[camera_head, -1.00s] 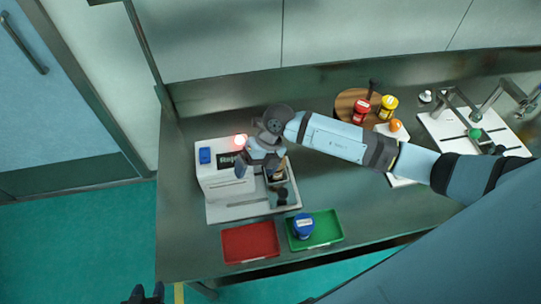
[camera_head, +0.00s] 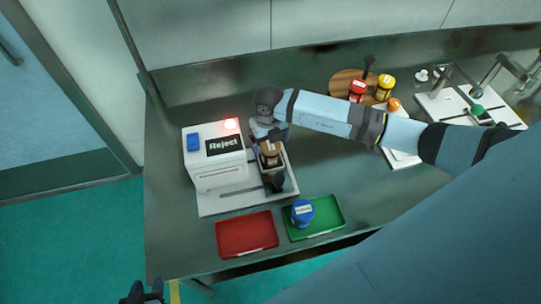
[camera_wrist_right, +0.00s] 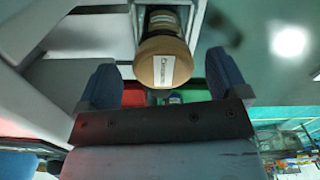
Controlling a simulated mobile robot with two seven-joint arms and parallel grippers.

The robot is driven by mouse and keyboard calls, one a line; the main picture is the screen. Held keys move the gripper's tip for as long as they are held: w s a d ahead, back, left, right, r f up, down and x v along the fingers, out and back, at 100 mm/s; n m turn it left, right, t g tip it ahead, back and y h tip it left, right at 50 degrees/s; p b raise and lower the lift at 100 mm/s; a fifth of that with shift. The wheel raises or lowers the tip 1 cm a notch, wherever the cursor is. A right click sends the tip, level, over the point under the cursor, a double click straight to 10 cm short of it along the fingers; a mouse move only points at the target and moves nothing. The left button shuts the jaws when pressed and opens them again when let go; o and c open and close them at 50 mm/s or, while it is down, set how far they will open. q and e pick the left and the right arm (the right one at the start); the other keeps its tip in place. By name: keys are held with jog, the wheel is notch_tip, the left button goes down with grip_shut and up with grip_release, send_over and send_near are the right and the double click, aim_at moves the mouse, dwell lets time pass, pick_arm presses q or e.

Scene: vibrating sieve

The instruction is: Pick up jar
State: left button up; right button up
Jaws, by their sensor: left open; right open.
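A jar with a tan lid and a white label (camera_wrist_right: 163,68) stands in the slot of the white machine. In the head view the jar (camera_head: 270,157) is partly hidden by my right gripper. My right gripper (camera_head: 268,134) is open, at the back side of the jar. In the right wrist view, the fingers of my right gripper (camera_wrist_right: 164,84) are spread wide, one on each side of the jar's lid, with gaps on both sides. My left gripper (camera_head: 145,292) is open and empty at the bottom left edge, away from the table.
The white machine (camera_head: 213,172) shows "Reject" and a red light. A red tray (camera_head: 247,234) and a green tray (camera_head: 325,222) holding a blue jar (camera_head: 302,212) lie in front. Red (camera_head: 357,91) and yellow (camera_head: 384,87) jars stand behind right.

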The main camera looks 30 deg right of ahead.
jog(key=f+b, duration=0.1)
jog(key=f, duration=0.1)
jog(key=f+b, duration=0.1)
jog(key=f, duration=0.1)
jog(key=shift+s+d+f+b, duration=0.1)
jog(key=shift+s+f+b, duration=0.1)
jog(key=shift+b, duration=0.15)
jog(key=shift+f, duration=0.15)
jog(key=c, duration=1)
jog(key=shift+c, duration=0.5)
jog(key=shift+w, duration=0.1)
